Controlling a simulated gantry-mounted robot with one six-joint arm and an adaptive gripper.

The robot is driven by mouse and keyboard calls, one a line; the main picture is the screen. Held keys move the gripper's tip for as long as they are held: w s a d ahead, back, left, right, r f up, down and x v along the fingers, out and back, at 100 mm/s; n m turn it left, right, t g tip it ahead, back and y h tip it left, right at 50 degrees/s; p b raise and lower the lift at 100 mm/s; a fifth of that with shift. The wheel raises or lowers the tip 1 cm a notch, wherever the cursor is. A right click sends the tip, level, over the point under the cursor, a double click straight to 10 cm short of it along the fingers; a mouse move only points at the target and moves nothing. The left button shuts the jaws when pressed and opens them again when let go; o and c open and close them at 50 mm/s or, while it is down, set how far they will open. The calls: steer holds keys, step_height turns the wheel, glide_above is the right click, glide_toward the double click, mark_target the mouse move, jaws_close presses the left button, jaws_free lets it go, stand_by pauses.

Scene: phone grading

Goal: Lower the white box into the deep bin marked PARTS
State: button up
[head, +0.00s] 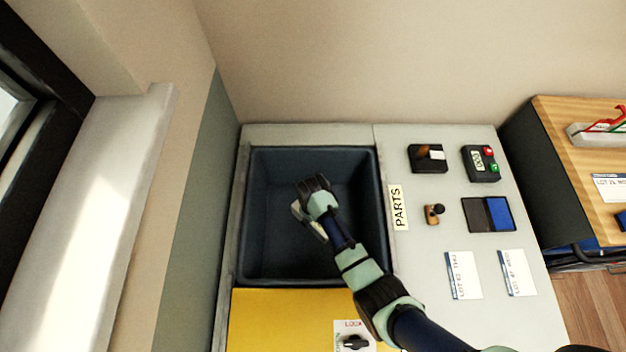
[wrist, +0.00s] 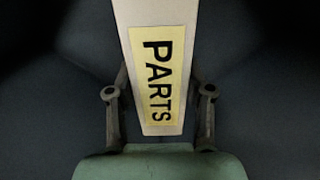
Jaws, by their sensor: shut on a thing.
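The white box (head: 313,228) shows in the head view as a pale sliver beside and partly behind my gripper (head: 316,197). In the wrist view the white box (wrist: 186,20) carries a yellow PARTS label and lies between the fingers of my gripper (wrist: 160,92), which is shut on it. The deep dark bin (head: 262,200) is at the left of the bench, with a PARTS sign (head: 397,208) on the right of it. My gripper and the box are over or inside the bin's opening. Their height above its floor is hard to tell.
A yellow panel (head: 275,320) with a lock knob (head: 352,342) is in front of the bin. To the right are a black switch box (head: 428,158), a button box (head: 481,163), a stamp (head: 434,213), an ink pad (head: 488,214) and two lot cards (head: 463,275). A wall rises behind.

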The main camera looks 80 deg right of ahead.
step_height(320, 180, down, 9)
steer(key=b, duration=0.5)
steer(key=shift+b, duration=0.4)
steer(key=o, duration=1.5)
step_height(320, 180, up, 12)
steer(key=shift+r, duration=0.1)
